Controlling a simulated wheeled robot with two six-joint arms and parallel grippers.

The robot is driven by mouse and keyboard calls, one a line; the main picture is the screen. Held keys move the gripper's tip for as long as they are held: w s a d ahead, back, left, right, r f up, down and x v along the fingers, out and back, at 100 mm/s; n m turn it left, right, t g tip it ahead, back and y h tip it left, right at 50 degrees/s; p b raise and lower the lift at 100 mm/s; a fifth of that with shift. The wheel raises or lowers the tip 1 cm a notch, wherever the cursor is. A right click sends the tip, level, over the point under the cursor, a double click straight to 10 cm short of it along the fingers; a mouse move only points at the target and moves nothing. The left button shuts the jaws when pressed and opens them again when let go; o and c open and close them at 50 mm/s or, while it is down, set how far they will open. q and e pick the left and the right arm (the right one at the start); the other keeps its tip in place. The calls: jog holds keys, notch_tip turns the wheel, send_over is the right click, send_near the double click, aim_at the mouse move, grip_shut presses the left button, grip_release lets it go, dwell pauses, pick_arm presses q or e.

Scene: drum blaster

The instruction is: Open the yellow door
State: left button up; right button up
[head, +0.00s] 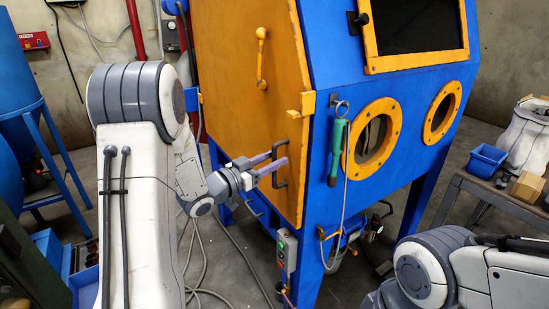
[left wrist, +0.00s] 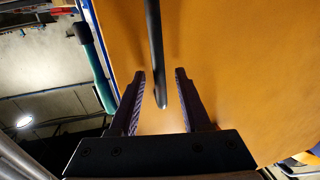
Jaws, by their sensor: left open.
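The yellow door (head: 235,60) is on the left side of the blue blaster cabinet (head: 322,60) and looks closed. A dark bar handle (head: 281,170) is low near its right edge. My left gripper (head: 279,154) is open at this handle. In the left wrist view, the end of the handle (left wrist: 156,50) lies between the two open fingers (left wrist: 160,72), with gaps on both sides. The yellow door surface (left wrist: 220,80) is close behind them. My right arm shows at the lower right of the head view, but its gripper is out of sight.
A yellow latch (head: 301,105) sits on the door's right edge. A green-handled tool (head: 336,150) hangs on the cabinet's front corner. A control box (head: 287,249) and hoses are below. A blue drum stand (head: 40,140) is at left. A table with a blue bin (head: 487,160) is at right.

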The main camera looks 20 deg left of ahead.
pick_arm(q)
jog(key=shift+w+d, duration=0.25)
jog(key=shift+w, duration=0.2)
grip_shut()
dwell(1.1)
